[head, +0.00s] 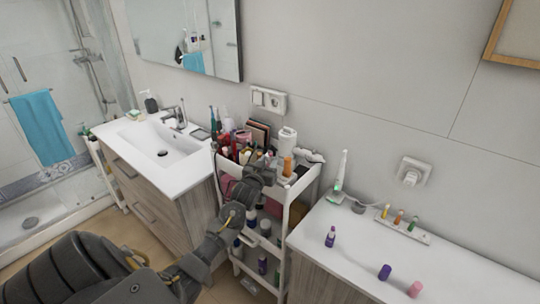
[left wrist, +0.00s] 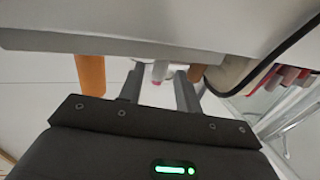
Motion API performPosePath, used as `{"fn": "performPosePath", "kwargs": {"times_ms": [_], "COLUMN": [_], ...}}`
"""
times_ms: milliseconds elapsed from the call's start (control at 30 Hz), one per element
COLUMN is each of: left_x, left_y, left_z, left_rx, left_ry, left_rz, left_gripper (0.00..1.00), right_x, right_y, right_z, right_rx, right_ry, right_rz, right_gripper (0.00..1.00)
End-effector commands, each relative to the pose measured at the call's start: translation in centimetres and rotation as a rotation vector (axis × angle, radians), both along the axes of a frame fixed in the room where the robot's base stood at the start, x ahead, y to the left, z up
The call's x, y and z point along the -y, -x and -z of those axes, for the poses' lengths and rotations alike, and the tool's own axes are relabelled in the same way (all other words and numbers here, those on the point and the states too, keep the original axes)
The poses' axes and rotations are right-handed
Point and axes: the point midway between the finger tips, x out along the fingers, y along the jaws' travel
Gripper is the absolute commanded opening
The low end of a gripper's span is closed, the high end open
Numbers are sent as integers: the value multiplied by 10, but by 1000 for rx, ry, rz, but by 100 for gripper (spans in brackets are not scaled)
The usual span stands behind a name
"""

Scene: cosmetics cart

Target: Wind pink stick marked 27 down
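My left gripper (head: 268,163) is over the top of the white cart in the head view. In the left wrist view its two dark fingers (left wrist: 160,88) stand apart. In the head view the arm and gripper hide this stick. A pink capped piece (head: 414,289) stands on the white counter at the lower right; I cannot tell a marking on it. My right gripper is out of view.
The cart top (head: 303,184) is crowded with bottles and boxes. An orange item (head: 288,166) stands close beside the gripper, also in the wrist view (left wrist: 90,74). The counter (head: 350,262) holds a purple piece (head: 384,271), a small purple bottle (head: 330,237) and a rack (head: 408,231) of colored sticks.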

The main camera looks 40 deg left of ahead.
Motion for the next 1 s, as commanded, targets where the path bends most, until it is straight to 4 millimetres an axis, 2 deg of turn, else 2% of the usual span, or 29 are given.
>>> {"fn": "performPosePath", "kwargs": {"times_ms": [200,567,633,833,867,1000], "left_x": [-7,-9,-9,-9,-9,-10], "left_y": [-22,-27,-26,-26,-26,-26], "left_z": [-1,1,1,0,0,1], "left_rx": [-1,0,0,0,0,0], "left_ry": [1,1,1,1,1,0], "left_rz": [0,1,0,0,0,7], "left_gripper": [34,34,29,2,0,0], "right_x": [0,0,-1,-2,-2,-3], "right_y": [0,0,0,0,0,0], "right_z": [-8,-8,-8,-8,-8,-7], "right_rx": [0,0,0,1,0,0], "right_ry": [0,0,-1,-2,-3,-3], "right_rz": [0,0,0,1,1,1], "right_gripper": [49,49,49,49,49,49]}}
